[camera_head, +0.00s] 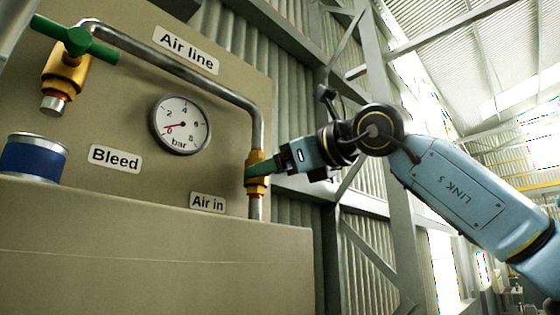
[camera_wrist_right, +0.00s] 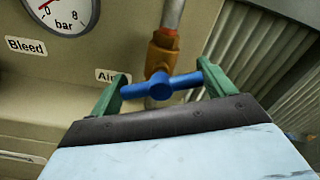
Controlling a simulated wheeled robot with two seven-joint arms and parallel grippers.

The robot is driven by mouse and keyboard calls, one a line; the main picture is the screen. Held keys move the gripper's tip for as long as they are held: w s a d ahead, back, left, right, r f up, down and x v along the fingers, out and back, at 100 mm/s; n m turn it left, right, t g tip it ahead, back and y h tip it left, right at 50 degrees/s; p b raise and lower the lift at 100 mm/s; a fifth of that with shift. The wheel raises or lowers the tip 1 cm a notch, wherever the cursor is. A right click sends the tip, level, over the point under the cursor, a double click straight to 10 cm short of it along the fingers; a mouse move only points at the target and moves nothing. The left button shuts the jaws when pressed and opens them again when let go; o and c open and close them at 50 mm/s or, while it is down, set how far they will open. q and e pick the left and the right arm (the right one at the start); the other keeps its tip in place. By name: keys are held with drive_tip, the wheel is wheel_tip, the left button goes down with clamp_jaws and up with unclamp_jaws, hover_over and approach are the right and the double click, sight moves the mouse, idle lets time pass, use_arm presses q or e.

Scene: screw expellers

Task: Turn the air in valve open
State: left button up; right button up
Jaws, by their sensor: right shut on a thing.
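The air in valve is a brass body (camera_head: 256,183) on the vertical metal pipe at the right of the panel, above the "Air in" label (camera_head: 208,202). In the right wrist view the brass body (camera_wrist_right: 162,55) carries a blue T-handle (camera_wrist_right: 160,86), which lies nearly level across the picture. My right gripper (camera_head: 259,170) has its green fingers at the valve. In the right wrist view the gripper (camera_wrist_right: 161,88) is shut on the blue handle, one finger at each end. In the head view the fingers hide the handle. My left gripper is not in view.
The bleed valve (camera_head: 65,70) with a green T-handle (camera_head: 75,37) is at upper left, above a blue can (camera_head: 33,158) on the ledge. The gauge (camera_head: 181,124) needle points near 0. The pipe (camera_head: 180,68) runs across the panel. Corrugated wall and steel beams stand behind.

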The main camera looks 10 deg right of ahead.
drive_tip(key=n+p, duration=0.2)
drive_tip(key=n, duration=0.4)
drive_tip(key=shift+n, duration=0.3)
drive_tip(key=n+p, duration=0.2)
drive_tip(key=n, duration=0.4)
drive_tip(key=shift+f, duration=0.15)
drive_tip(key=shift+n, duration=0.3)
drive_tip(key=o, duration=0.9)
drive_tip(key=b+v, duration=0.3)
drive_tip(key=v, duration=1)
drive_tip(key=shift+s, duration=0.2)
